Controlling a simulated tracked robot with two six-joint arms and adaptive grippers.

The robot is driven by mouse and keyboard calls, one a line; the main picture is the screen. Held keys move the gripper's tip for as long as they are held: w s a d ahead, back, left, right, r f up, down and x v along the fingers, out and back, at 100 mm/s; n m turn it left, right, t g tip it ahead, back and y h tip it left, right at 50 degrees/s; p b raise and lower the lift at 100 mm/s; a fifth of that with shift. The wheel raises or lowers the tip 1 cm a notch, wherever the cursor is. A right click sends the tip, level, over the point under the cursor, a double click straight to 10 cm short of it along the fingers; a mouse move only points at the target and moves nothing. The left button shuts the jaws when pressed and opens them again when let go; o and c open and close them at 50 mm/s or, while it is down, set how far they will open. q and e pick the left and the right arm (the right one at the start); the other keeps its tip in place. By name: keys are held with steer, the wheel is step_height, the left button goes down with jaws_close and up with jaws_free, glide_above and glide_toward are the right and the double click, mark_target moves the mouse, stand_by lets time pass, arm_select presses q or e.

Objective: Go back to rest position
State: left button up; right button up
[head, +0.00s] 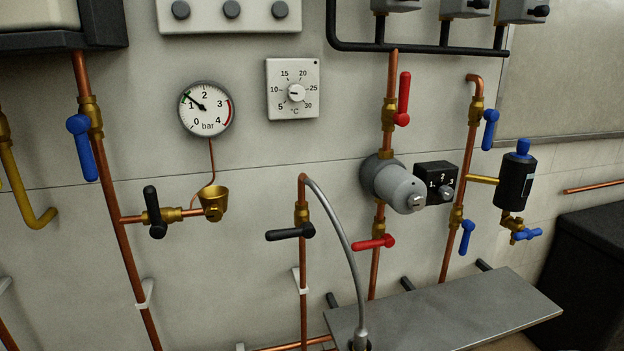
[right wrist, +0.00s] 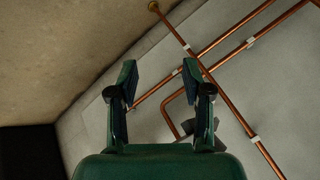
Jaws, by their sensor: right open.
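My right gripper (right wrist: 160,95) shows in the right wrist view. Its two green fingers with dark pads are apart, and nothing is between them. Copper pipes on a pale wall lie beyond the fingers, and I see no contact with them. Neither gripper shows in the head view, and my left gripper is in no view.
In the head view a pressure gauge (head: 206,109), a thermostat (head: 293,89) and a grey pump (head: 394,184) are on the wall. Valves with red, blue and black levers sit on copper pipes. A grey shelf (head: 450,312) juts out at lower right, near a dark box (head: 590,260).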

steer(key=s+a+f+n+g, duration=0.1)
steer(key=s+f+g, duration=0.15)
steer(key=s, duration=0.45)
steer(key=s+f+g, duration=0.1)
steer(key=s+g, duration=0.2)
steer(key=s, duration=0.5)
step_height(320, 180, up, 16)
steer(key=p, duration=1.5)
steer(key=shift+w+n+p, duration=0.3)
steer(key=shift+w+p, duration=0.05)
steer(key=shift+w, duration=0.05)
steer(key=shift+a+f, duration=0.1)
